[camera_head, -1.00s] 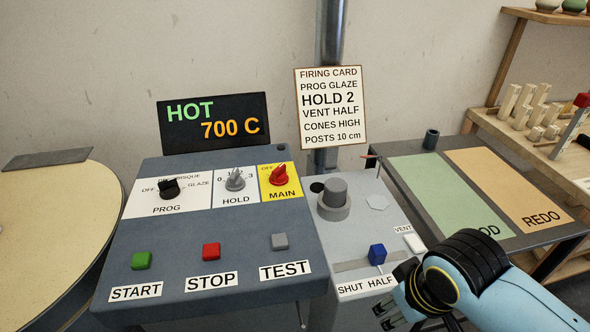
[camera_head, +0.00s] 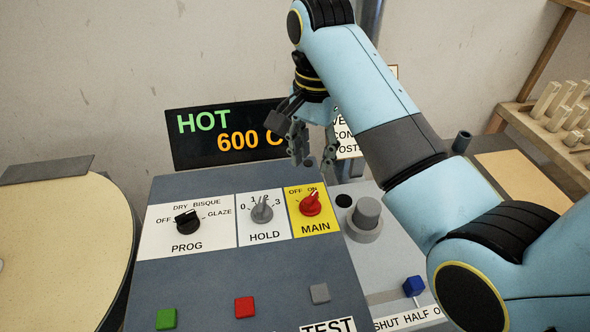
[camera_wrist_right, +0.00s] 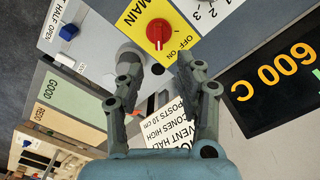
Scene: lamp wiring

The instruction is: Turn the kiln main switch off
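The red main switch (camera_head: 311,205) sits on the yellow MAIN plate (camera_head: 317,229), at the right end of the panel's row of knobs. Its pointer appears turned toward ON. It also shows in the right wrist view (camera_wrist_right: 157,33), beyond and between the fingertips. My right gripper (camera_head: 313,160) is open and empty, above and behind the switch in the head view, apart from it. Its spread fingers show in the wrist view (camera_wrist_right: 158,62). My left gripper is not in view.
The grey HOLD knob (camera_head: 262,210) and black PROG knob (camera_head: 186,219) are left of the switch. A grey round knob (camera_head: 366,215) stands close on its right. The display (camera_head: 205,150) reads HOT 600 C behind the panel. My right arm hides most of the firing card.

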